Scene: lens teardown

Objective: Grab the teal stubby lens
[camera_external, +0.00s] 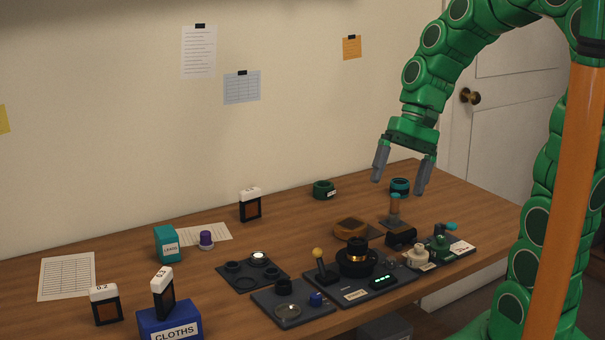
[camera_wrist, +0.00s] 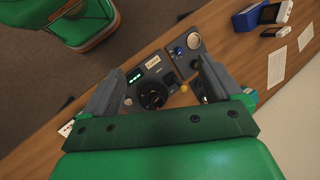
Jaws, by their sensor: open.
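A short, squat lens with a teal band (camera_external: 400,181) stands on the wooden table at the back right in the external view. My gripper (camera_external: 399,186) is open and empty, with its fingers pointing down. In that view the lens shows between and behind the fingertips; I cannot tell the exact depth gap. A similar dark green short cylinder (camera_external: 323,189) with a white label stands to its left. In the wrist view my open gripper (camera_wrist: 160,66) is over the dark devices. A small teal patch (camera_wrist: 250,93) peeks out beside the right finger; I cannot tell what it is.
The table between the two short cylinders is clear.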

